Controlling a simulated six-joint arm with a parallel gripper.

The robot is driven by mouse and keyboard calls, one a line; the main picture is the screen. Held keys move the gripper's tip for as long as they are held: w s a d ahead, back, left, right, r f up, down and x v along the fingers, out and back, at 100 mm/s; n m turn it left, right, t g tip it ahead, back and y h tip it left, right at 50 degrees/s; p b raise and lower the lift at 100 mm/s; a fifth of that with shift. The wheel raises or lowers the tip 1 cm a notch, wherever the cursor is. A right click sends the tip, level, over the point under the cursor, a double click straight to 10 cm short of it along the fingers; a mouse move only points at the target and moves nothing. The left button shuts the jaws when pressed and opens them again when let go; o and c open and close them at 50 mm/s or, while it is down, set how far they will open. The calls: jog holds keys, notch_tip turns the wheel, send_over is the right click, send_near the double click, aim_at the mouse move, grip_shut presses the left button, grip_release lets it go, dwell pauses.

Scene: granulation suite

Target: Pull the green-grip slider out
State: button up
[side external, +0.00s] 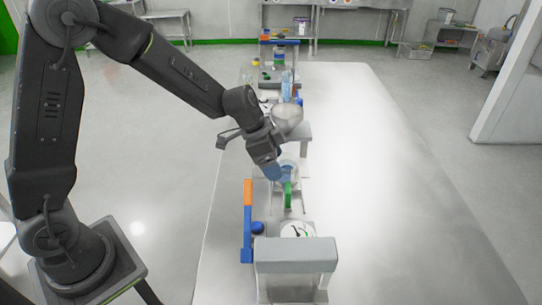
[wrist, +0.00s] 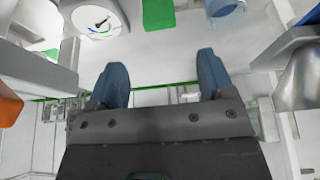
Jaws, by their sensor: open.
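The green grip (side external: 288,194) stands upright on the bench unit in the side external view, just below my gripper's fingertips. In the wrist view a green block (wrist: 158,14), which looks like the same grip, shows at the top edge, beyond the fingertips. My gripper (side external: 275,173) has blue fingertips and is open. In the wrist view my gripper's fingers (wrist: 159,72) are spread wide with nothing between them. The grip lies outside the fingers. How far the fingertips are from it in depth is hard to tell. The slider body below the grip is mostly hidden.
A blue lever with an orange top (side external: 248,193) stands left of the grip. A dial gauge (side external: 297,230) and a grey block (side external: 296,254) are in front. A metal bowl (side external: 287,118) and a blue bottle (side external: 287,84) stand behind. The table's right side (side external: 370,170) is clear.

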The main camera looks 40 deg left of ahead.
aim_at(288, 187)
jog(key=shift+v, duration=0.75)
jog(key=shift+c, duration=0.4)
jog(key=shift+w+d+m, duration=0.1)
jog(key=shift+d+m, duration=0.05)
jog(key=shift+m, duration=0.25)
jog(key=shift+c, duration=0.8)
jog(key=d+m, duration=0.1)
jog(key=m, duration=0.2)
jog(key=w+m+g, duration=0.1)
jog(key=m, duration=0.2)
jog(key=d+m+g+y, duration=0.1)
jog(key=m, duration=0.1)
jog(key=shift+w+d+r+m, duration=0.3)
jog(key=shift+w+d+m, duration=0.05)
jog(key=shift+m, duration=0.05)
jog(key=c, duration=0.4)
jog(key=shift+o, duration=0.2)
jog(key=f+m, duration=0.2)
jog(key=f, duration=0.2)
jog(key=w+f+m+y, duration=0.1)
jog(key=f+m, duration=0.2)
jog(key=f, duration=0.1)
jog(key=f+m+g+y, duration=0.1)
jog(key=f+m, duration=0.2)
jog(key=f, duration=0.2)
jog(key=shift+w+d+f, duration=0.1)
jog(key=shift+w+d, duration=0.05)
grip_shut()
